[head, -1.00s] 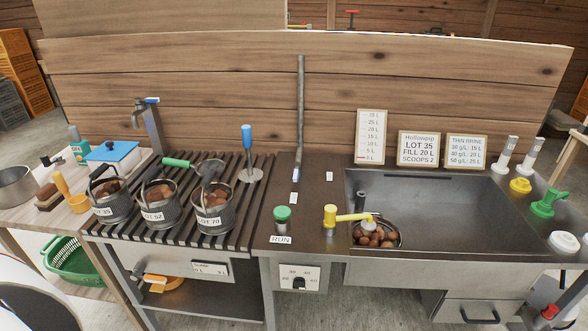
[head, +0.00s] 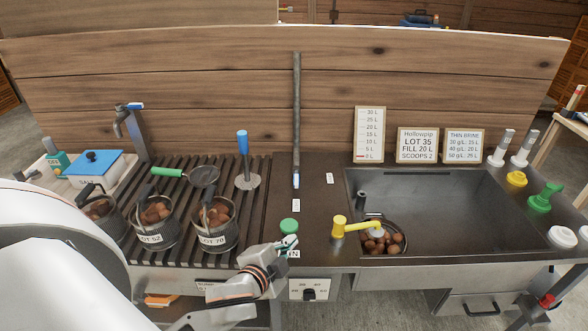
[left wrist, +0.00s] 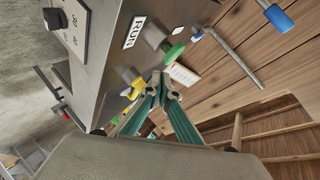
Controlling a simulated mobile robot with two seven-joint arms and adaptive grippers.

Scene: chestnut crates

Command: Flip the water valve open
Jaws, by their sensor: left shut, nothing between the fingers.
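A grey pipe (head: 297,110) runs down the wooden back wall and ends in a small blue lever (head: 296,181) just above the counter. The same blue-ended pipe shows in the left wrist view (left wrist: 235,58). A tap (head: 127,122) with a blue handle stands at the left. The frames do not make clear which is the water valve. My left gripper (head: 289,243) is shut and empty, low at the counter's front edge beside the green button (head: 289,226), partly covering the RUN label. Its closed fingers also show in the left wrist view (left wrist: 162,84). My right gripper is not in view.
The counter around the pipe is mostly clear.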

